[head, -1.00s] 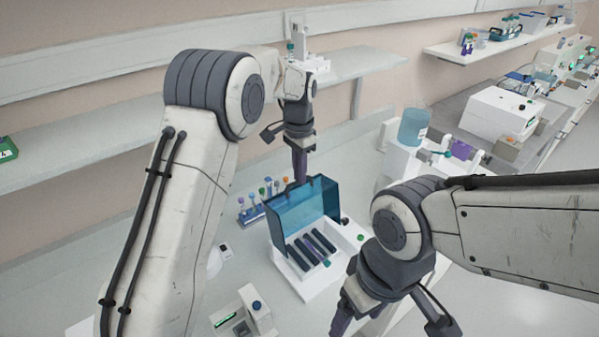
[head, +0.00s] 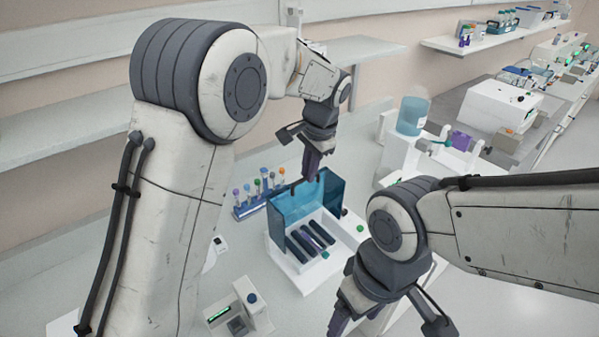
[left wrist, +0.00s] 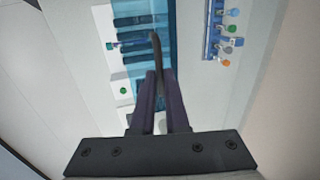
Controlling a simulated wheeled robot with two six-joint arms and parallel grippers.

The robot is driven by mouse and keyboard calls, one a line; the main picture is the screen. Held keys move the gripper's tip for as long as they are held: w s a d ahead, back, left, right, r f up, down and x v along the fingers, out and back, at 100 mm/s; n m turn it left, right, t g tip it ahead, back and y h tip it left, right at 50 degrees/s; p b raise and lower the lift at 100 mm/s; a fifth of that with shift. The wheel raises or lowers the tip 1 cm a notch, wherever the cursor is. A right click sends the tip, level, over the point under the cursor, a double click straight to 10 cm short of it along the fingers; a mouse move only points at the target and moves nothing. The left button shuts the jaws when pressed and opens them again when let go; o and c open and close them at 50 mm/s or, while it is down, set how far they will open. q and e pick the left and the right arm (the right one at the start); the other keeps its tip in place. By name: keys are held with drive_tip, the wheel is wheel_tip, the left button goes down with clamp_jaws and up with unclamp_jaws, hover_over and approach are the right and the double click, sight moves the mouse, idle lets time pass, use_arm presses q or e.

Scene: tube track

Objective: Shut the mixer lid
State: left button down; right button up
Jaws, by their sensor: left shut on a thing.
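The mixer (head: 322,278) is a white box on the bench with dark slots, and a tube with a teal cap lies among them. Its translucent blue lid (head: 292,209) is raised, standing open at the back of the box. My left gripper (head: 309,177) is at the lid's top edge, its purple fingers shut on a dark part of the lid. In the left wrist view that dark piece sits between the fingertips (left wrist: 157,75), with the blue lid (left wrist: 186,60) beyond. My right gripper (head: 340,322) hangs low at the front; its fingers are partly hidden, so its opening is unclear.
A rack of capped tubes (head: 250,207) stands just left behind the mixer. A white device with a green display (head: 238,315) is in front left. A machine with a blue container (head: 412,115) stands to the right. My right forearm is close to the mixer's right side.

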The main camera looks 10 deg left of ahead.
use_arm(q)
drive_tip(key=s+d+f+t+y+b, duration=0.1)
drive_tip(key=s+d+f+b, duration=0.2)
drive_tip(key=s+d, duration=0.2)
drive_tip(key=shift+s+d+b, duration=0.2)
drive_tip(key=shift+d+b, duration=0.1)
drive_tip(key=shift+b, duration=0.1)
drive_tip(key=c, duration=0.9)
unclamp_jaws()
drive_tip(key=shift+b+v, duration=0.7)
drive_tip(key=shift+v, duration=4.55)
